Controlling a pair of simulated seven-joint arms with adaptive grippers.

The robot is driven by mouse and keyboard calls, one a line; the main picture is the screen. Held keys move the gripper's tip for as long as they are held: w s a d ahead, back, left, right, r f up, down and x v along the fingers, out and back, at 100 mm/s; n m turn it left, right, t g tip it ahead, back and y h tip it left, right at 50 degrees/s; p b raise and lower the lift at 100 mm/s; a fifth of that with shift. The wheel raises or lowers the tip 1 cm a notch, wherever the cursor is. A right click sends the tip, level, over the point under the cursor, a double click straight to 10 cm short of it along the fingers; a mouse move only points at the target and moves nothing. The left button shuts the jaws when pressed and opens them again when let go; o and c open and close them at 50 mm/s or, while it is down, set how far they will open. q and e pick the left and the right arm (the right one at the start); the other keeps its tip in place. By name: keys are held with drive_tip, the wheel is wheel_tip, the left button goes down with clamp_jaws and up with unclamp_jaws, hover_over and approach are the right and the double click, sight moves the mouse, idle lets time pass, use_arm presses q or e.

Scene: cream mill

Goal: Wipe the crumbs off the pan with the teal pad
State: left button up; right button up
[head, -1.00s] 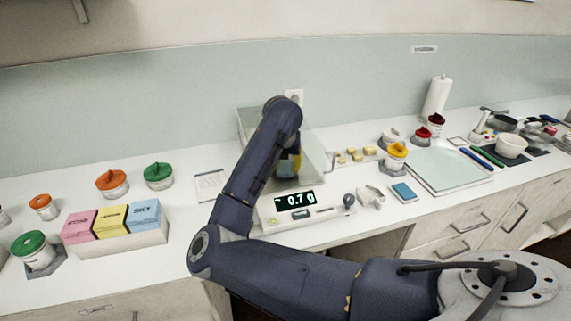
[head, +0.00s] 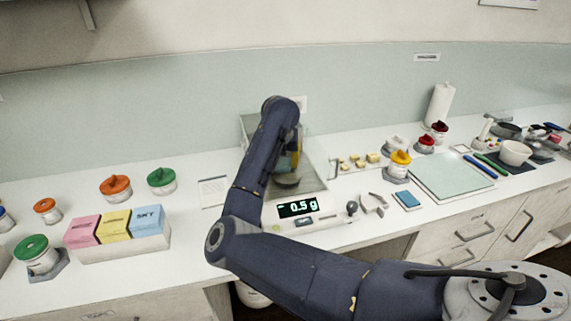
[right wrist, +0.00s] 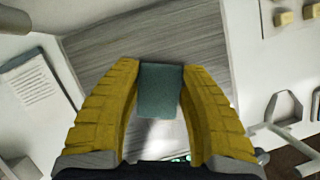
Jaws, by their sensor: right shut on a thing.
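The teal pad (right wrist: 160,92) is between the yellow fingers of my right gripper (right wrist: 160,80), which is shut on it. In the right wrist view the pad is over the brushed metal pan (right wrist: 140,40); I cannot tell whether it touches. In the head view the pan (head: 312,178) is on the scale (head: 315,222), whose display reads 0.5 g. My right gripper (head: 296,157) is over the pan there, partly hidden behind my own arm. I cannot make out crumbs on the pan. My left gripper is not in view.
A box of pink, yellow and blue packets (head: 120,238) stands to the left, among lidded jars. Right of the scale are small yellow cubes (head: 357,161), a blue block (head: 407,199) and a pale green mat (head: 452,176). The counter's front edge is close to my arm.

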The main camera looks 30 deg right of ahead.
sight(284, 160)
drive_tip(key=shift+w, duration=0.1)
idle(0.3)
drive_tip(key=shift+r, duration=3)
drive_tip(key=shift+r, duration=0.15)
drive_tip(key=shift+r, duration=1.35)
